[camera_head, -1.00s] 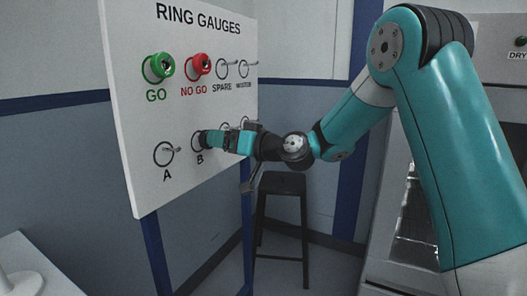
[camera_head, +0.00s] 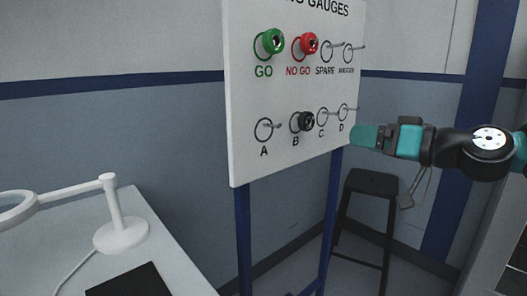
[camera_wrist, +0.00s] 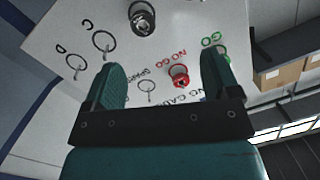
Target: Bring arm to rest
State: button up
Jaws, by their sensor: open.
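My gripper (camera_head: 362,137) is at the right of the head view, in front of the lower right part of the ring gauge board (camera_head: 240,150). In the wrist view its two fingers (camera_wrist: 165,82) stand apart with nothing between them, and the board (camera_wrist: 200,35) shows beyond them. My arm reaches in from the right edge. A black ring gauge (camera_head: 302,122) hangs on peg B, clear of my gripper; it also shows at the top of the wrist view (camera_wrist: 142,20).
A green ring (camera_head: 269,43) hangs at GO and a red ring (camera_head: 305,46) at NO GO. A black stool (camera_head: 372,182) stands below my gripper. A white table (camera_head: 160,235) with a white lamp (camera_head: 120,232) is at the lower left. Open floor lies around the stool.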

jog(key=s+a+n+g+p, duration=0.35)
jog(key=s+a+g, duration=0.3)
jog(key=a, duration=0.35)
jog(key=s+f+g+h+p, duration=0.1)
jog(key=s+g+h+p, duration=0.4)
jog(key=s, duration=1.4)
jog(key=shift+a+f+g+h+p, duration=0.2)
jog(key=shift+g+h+p, duration=0.15)
jog(key=shift+g+h, duration=0.5)
jog(key=shift+w+m, duration=0.1)
jog(key=shift+m, duration=0.15)
